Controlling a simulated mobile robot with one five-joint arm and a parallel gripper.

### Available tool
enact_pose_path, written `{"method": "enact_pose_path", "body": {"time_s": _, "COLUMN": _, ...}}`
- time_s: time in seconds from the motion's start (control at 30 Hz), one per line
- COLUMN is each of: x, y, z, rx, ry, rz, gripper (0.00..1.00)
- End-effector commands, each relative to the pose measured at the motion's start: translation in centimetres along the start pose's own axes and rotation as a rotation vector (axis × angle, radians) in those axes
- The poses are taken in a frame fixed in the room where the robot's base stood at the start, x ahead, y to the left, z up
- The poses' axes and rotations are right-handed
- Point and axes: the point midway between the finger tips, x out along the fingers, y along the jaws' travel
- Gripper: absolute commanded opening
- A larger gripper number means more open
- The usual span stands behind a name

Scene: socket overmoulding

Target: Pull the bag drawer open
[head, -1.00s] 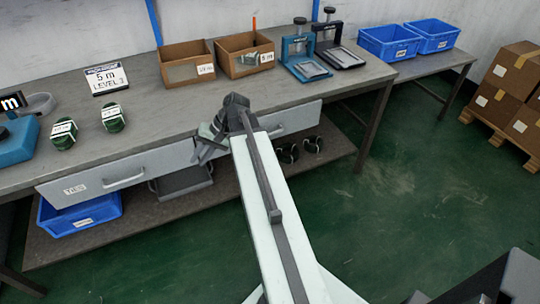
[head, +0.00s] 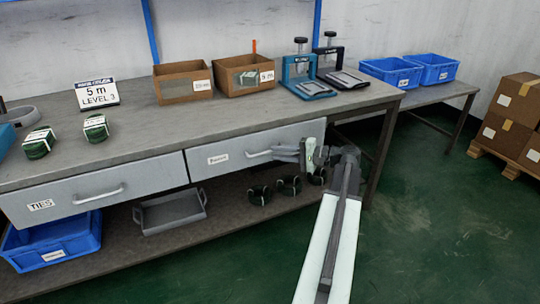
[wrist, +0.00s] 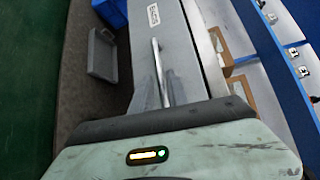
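The bag drawer (head: 230,167) is the right-hand drawer under the bench top, with a small label too blurred to read. Its front looks level with the drawer beside it, so it appears closed. Its bar handle (head: 258,154) shows left of my gripper (head: 276,153). In the wrist view the handle (wrist: 155,55) runs between the two fingers of my gripper (wrist: 162,88), one on each side. The fingers are close to the bar. I cannot tell whether they press on it or stand apart from it.
The TIES drawer (head: 90,192) is at left, closed. The lower shelf holds a blue bin (head: 50,245), a grey tray (head: 170,210) and dark coils (head: 288,186). Cardboard boxes (head: 182,84) and presses (head: 304,78) stand on the bench. Green floor in front is clear.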

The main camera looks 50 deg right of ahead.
Motion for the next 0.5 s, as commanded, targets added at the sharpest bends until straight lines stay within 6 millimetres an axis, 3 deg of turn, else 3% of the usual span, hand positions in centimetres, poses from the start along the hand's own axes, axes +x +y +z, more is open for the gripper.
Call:
{"method": "enact_pose_path", "body": {"time_s": 0.2, "x": 3.4, "y": 0.1, "z": 0.0, "rx": 0.0, "ry": -0.001, "rz": 0.001, "gripper": 0.2}}
{"method": "enact_pose_path", "body": {"time_s": 0.5, "x": 4.0, "y": 0.1, "z": 0.0, "rx": 0.001, "ry": 0.001, "rz": 0.001, "gripper": 0.2}}
